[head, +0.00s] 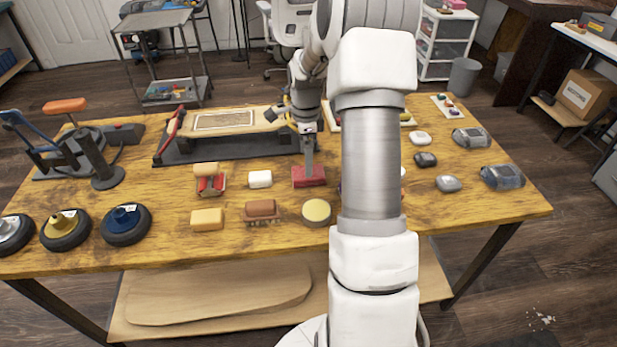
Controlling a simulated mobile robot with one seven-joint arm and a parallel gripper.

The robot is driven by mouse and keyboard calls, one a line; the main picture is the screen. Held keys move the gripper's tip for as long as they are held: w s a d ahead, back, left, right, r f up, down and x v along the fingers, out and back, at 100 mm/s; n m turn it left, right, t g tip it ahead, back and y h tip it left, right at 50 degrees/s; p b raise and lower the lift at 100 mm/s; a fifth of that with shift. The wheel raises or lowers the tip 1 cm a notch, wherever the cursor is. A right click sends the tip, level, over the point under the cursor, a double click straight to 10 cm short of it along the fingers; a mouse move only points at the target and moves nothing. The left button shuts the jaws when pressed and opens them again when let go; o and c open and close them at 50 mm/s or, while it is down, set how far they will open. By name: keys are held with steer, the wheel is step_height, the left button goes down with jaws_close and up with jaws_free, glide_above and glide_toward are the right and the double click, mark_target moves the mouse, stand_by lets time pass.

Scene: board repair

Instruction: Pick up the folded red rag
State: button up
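The folded red rag (309,181) lies on the wooden workbench (440,225), a small flat block near the middle, just in front of the dark mat. My gripper (309,170) points straight down over it. Its fingertips overlap the rag's upper part in this view. The fingers show edge-on and small, so I cannot tell whether they are open or closed on the rag. My own arm hides the bench just right of the rag.
A white block (260,179) sits left of the rag. A round yellow tin (316,211) and a brown-topped brush (261,208) are in front. Behind is a skateboard deck (222,121) on a dark mat (178,156). Several wheels lie front left; the bench's front right is clear.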

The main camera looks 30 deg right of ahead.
steer(key=f, duration=0.1)
steer(key=f+b, duration=0.1)
steer(key=f, duration=0.3)
steer(key=shift+d+f, duration=0.15)
steer(key=shift+d, duration=0.15)
steer(key=shift+s, duration=0.1)
steer(key=c, duration=1.2)
steer(key=shift+o, duration=0.2)
steer(key=shift+r, duration=0.75)
steer(key=r, duration=0.2)
steer(key=w+r+p, duration=0.1)
steer(key=shift+a+r, duration=0.25)
steer(key=shift+r, duration=0.05)
steer(key=w+a+r+p, duration=0.1)
steer(key=w+r, duration=0.2)
steer(key=w, duration=0.2)
steer(key=w+a+r+p, duration=0.1)
steer(key=w+a+r, duration=0.1)
steer(key=w, duration=0.3)
steer(key=shift+a+r, duration=0.3)
steer(key=shift+r, duration=0.25)
